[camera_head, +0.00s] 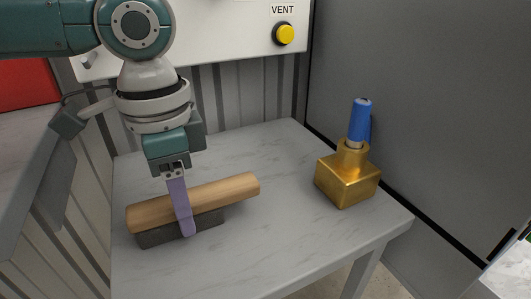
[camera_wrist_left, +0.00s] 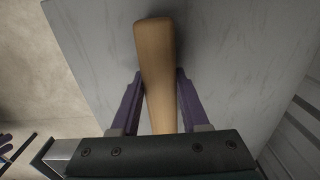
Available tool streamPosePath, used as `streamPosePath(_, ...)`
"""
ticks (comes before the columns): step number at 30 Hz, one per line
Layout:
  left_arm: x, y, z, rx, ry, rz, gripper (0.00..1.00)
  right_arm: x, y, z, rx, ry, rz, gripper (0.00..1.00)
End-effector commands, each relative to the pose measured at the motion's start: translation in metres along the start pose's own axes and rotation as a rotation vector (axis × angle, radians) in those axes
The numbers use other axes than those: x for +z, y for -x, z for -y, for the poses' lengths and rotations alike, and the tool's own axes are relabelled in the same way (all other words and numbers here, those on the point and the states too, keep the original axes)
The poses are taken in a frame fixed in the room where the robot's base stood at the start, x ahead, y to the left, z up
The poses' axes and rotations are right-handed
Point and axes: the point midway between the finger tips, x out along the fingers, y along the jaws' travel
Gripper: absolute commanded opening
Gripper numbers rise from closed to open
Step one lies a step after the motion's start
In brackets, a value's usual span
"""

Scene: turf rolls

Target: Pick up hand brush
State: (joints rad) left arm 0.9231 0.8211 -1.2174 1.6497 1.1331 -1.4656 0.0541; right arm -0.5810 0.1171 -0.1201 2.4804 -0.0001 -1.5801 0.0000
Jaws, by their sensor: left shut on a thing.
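The hand brush (camera_head: 235,188) lies on the grey marbled table (camera_head: 275,230), with a light wooden back and handle and dark grey bristles underneath. Its handle end points right. My left gripper (camera_head: 187,232) comes down over the brush, with one purple finger in front of its wooden body; the other finger is hidden behind it in the head view. In the left wrist view the wooden handle (camera_wrist_left: 157,70) runs between both purple fingers (camera_wrist_left: 157,92), which are shut on it. The bristles appear to rest on the table. My right gripper is in neither view.
A gold block-shaped stand (camera_head: 347,183) with a blue-topped item (camera_head: 360,120) stands at the table's right. A grey wall panel (camera_head: 430,110) bounds the right side. A white panel with a yellow VENT button (camera_head: 286,34) is behind. The table's middle is clear.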

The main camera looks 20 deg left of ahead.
Motion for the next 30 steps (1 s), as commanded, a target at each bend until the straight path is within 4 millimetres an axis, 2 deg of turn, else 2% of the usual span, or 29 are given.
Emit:
streamPosePath(1, 0.000, 0.000, 0.000, 0.000, 0.000, 0.000, 0.25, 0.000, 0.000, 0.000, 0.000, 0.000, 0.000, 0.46)
streamPosePath(8, 0.000, 0.000, 0.000, 0.000, 0.000, 0.000, 0.00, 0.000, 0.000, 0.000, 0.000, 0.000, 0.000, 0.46)
streamPosePath(23, 0.000, 0.006, 0.000, 0.000, 0.000, -0.001, 0.00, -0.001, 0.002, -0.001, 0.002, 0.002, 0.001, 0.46)
streamPosePath(26, -0.001, 0.016, 0.000, 0.000, 0.000, -0.003, 0.00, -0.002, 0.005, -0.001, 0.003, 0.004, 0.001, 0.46)
streamPosePath(30, -0.001, 0.045, 0.001, -0.002, 0.001, -0.005, 0.00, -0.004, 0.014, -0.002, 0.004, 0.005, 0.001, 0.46)
